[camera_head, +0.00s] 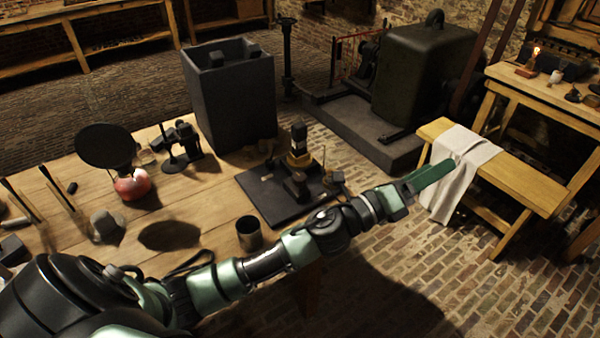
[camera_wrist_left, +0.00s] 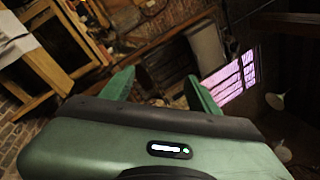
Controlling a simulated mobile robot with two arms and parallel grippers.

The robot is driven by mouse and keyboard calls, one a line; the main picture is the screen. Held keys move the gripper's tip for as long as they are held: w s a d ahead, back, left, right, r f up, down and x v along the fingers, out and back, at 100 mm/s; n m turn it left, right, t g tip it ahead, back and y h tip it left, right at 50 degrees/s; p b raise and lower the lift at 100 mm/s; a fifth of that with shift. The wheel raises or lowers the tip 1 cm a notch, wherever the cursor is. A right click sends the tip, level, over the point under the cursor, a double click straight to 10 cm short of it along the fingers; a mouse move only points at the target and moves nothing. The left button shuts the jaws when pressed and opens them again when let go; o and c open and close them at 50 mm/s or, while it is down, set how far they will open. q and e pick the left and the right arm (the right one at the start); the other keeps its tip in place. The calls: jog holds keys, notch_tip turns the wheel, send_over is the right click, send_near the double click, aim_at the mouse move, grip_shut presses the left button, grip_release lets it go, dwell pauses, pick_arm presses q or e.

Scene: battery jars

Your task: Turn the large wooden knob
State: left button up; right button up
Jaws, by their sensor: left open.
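I cannot clearly make out a large wooden knob in either view. A dark apparatus (camera_head: 299,150) with a brass-coloured band stands on a black board (camera_head: 262,203) at the table's right end. Small parts sit around it, too small to tell apart. My left arm reaches across the table's front, and my left gripper (camera_head: 432,178) is to the right of the board, beyond the table edge, in front of the cloth-covered bench. In the left wrist view its two green fingers (camera_wrist_left: 160,88) are apart with nothing between them. My right gripper is not in view.
The wooden table (camera_head: 215,185) holds a tall grey jar (camera_head: 230,100), a metal cup (camera_head: 249,234) near my arm, and a red-based object with a black disc (camera_head: 131,184). A bench (camera_head: 530,188) with a white cloth (camera_head: 463,160) stands right. Brick floor lies between.

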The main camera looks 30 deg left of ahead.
pick_arm(q)
jog(key=d+m+g+h, duration=0.4)
jog(key=m+g, duration=0.1)
jog(key=m, duration=0.5)
jog(key=m+g+y, duration=1.3)
jog(key=m+y, duration=0.2)
jog(key=m, duration=0.4)
send_over(300, 176)
notch_tip(300, 176, down, 9)
jog(key=shift+f, duration=0.1)
jog(key=shift+s+a+f, duration=0.1)
jog(key=shift+a+f, duration=0.05)
jog(key=shift+f, duration=0.1)
notch_tip(300, 176, down, 7)
jog(key=shift+p, duration=0.8)
grip_shut()
jog(key=shift+n, duration=0.4)
